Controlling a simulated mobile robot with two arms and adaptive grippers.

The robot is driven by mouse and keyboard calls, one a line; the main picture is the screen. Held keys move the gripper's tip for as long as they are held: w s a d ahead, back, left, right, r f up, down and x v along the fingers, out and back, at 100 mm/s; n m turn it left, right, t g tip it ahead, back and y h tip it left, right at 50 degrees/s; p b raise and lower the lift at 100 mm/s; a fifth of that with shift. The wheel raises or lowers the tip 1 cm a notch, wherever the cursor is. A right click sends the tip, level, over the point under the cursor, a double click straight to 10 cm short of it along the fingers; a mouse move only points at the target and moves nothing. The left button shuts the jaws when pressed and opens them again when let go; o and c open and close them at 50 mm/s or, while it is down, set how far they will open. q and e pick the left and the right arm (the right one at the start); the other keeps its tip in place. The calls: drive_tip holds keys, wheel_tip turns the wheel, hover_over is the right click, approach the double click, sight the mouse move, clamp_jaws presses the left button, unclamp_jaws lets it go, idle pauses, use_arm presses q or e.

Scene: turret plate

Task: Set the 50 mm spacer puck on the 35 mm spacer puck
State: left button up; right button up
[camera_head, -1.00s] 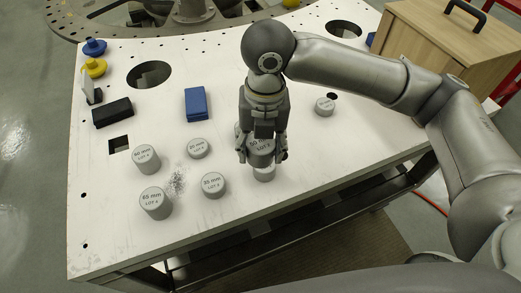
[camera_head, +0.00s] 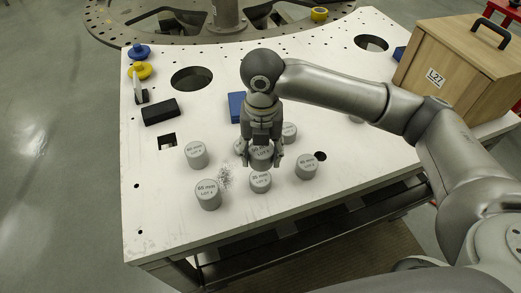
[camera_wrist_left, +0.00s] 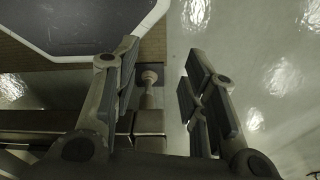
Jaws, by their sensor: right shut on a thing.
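My right gripper (camera_head: 261,160) points down and is shut on a grey cylindrical puck (camera_head: 261,152), held above the white plate (camera_head: 330,195). Its label is partly hidden and I cannot read it fully. The puck that seems to be labelled 35 mm (camera_head: 260,182) stands upright on the plate, just in front of the held puck in the picture. Its top is uncovered. My left gripper (camera_wrist_left: 158,65) is open and empty in the left wrist view, with grey floor between its fingers. It is not in the head view.
Other grey pucks stand close by: one at left (camera_head: 196,155), the 65 mm puck (camera_head: 208,195), one at right (camera_head: 306,167) and one behind (camera_head: 289,132). A black block (camera_head: 160,111), a blue block (camera_head: 236,107) and a wooden box (camera_head: 455,75) stand farther back.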

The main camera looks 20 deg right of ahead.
drive_tip(key=shift+a+f+b, duration=0.2)
drive_tip(key=shift+f+b, duration=0.6)
drive_tip(key=shift+b, duration=0.05)
drive_tip(key=shift+d+f+b, duration=0.1)
drive_tip(key=shift+f+b, duration=1.1)
drive_tip(key=shift+b, duration=0.2)
use_arm(q)
drive_tip(key=shift+s+a+f+b, duration=0.1)
drive_tip(key=shift+s+a+f, duration=0.05)
drive_tip(key=shift+f, duration=0.8)
drive_tip(key=shift+s+a+f+b, duration=0.1)
drive_tip(key=shift+a+f+b, duration=0.1)
drive_tip(key=shift+f, duration=0.75)
drive_tip(key=shift+s+a+f+b, duration=0.1)
drive_tip(key=shift+s+a+f, duration=0.05)
drive_tip(key=shift+f, duration=0.8)
use_arm(e)
drive_tip(key=shift+f, duration=1.25)
drive_tip(key=o, duration=1.4)
drive_tip(key=shift+c, duration=0.2)
